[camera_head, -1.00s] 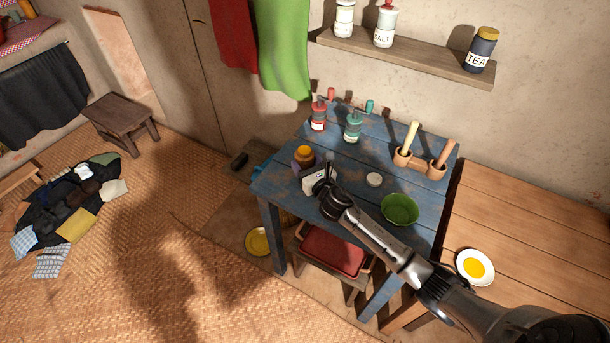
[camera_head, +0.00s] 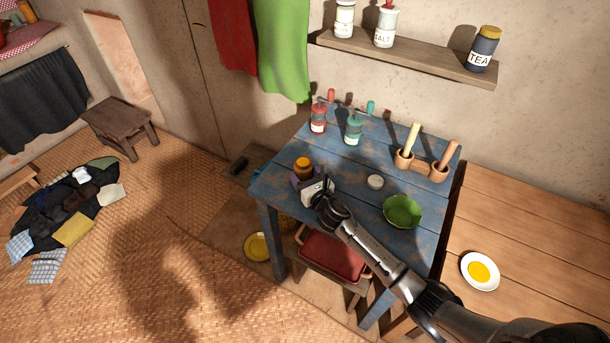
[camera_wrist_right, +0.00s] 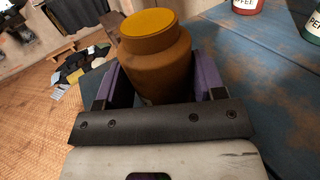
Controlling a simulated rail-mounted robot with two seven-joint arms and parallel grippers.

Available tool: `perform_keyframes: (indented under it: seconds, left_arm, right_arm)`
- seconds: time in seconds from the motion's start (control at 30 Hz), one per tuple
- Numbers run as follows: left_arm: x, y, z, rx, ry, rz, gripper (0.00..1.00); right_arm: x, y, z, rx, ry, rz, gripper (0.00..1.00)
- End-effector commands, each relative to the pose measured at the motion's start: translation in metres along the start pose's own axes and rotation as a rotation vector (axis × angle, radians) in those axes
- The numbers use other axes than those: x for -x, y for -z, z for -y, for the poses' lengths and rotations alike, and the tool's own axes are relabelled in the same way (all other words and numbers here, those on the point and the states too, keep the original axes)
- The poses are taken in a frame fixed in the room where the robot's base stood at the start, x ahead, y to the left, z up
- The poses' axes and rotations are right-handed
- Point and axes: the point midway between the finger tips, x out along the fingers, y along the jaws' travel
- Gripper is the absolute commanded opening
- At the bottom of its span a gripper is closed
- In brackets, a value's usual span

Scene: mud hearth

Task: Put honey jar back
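The honey jar (camera_head: 303,169) is amber with a yellow-orange lid and is about upright near the left edge of the blue table (camera_head: 345,175). In the right wrist view the jar (camera_wrist_right: 157,60) is between the purple fingers. My right gripper (camera_head: 302,178) appears shut on it, with one finger at each side. The jar's base is hidden, so I cannot tell whether it touches the table. The wall shelf (camera_head: 415,61) holds a white jar (camera_head: 344,18), a salt jar (camera_head: 385,27) and a tea jar (camera_head: 482,50). My left gripper is not in view.
The shelf has bare room between salt and tea.

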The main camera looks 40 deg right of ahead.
Motion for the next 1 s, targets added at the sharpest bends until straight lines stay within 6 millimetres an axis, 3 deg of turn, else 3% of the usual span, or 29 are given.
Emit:
perform_keyframes:
  seconds: [0.23,0.57,1.0]
  left_arm:
    - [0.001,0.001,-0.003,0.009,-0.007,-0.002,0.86]
    - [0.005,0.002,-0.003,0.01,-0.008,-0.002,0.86]
    - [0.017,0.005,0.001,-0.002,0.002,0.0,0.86]
  right_arm:
    - [0.0,0.0,0.0,0.0,0.0,-0.001,0.86]
    - [0.002,-0.005,0.0,0.001,0.0,-0.001,0.86]
    - [0.078,-0.004,0.0,0.0,-0.001,-0.002,0.86]
